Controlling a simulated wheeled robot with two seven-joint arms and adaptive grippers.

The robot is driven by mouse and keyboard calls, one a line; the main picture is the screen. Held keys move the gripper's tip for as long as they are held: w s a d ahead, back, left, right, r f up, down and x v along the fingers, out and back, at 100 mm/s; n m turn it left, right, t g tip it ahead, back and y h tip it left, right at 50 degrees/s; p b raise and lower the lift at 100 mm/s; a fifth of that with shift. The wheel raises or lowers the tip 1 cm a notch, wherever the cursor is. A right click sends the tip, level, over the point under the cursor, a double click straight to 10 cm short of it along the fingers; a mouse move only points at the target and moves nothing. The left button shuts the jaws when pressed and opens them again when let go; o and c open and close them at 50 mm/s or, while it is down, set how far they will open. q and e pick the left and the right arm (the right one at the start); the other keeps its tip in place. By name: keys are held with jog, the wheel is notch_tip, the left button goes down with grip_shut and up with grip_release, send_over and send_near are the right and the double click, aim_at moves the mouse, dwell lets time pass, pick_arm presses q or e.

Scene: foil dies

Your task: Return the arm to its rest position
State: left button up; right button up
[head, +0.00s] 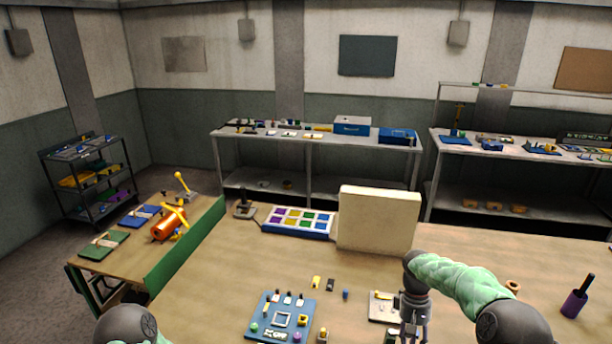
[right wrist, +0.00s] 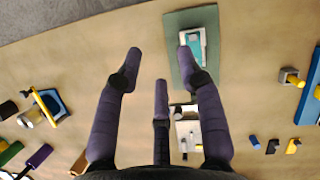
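My right arm comes in from the right in the head view, in a green sleeve, bent at the elbow. Its gripper (head: 413,335) points down over the front of the workbench (head: 240,275), beside a small pale board (head: 380,308). In the right wrist view the gripper's (right wrist: 160,65) dark fingers are spread, with nothing between them. Below them lie a green mat (right wrist: 173,50) with a teal and white device (right wrist: 192,47) on it. Of my left arm only a dark rounded joint and a bit of green sleeve show at the bottom left; its gripper is out of the picture.
A blue board with parts (head: 261,328) lies left of the right gripper. A cream upright panel (head: 377,220) and a tray of coloured squares (head: 298,233) stand behind. The bench between gripper and cup looks mostly clear.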

jog(key=s+a+f+t+y, duration=0.15)
jog(key=s+a+f, duration=0.25)
jog(key=a+f, duration=0.6)
jog(key=s+a+f+m+t+y, duration=0.25)
jog(key=s+a+f, duration=0.45)
jog(key=s+f, duration=0.45)
jog(key=s+a+f+m, duration=0.1)
jog(key=s+a+f, duration=0.1)
jog(key=s, duration=0.8)
notch_tip(320, 180, down, 12)
jog(key=b, duration=1.3)
jog(key=shift+w+a+f+t, duration=0.15)
jog(key=shift+w+t, duration=0.1)
jog(key=shift+t, duration=0.05)
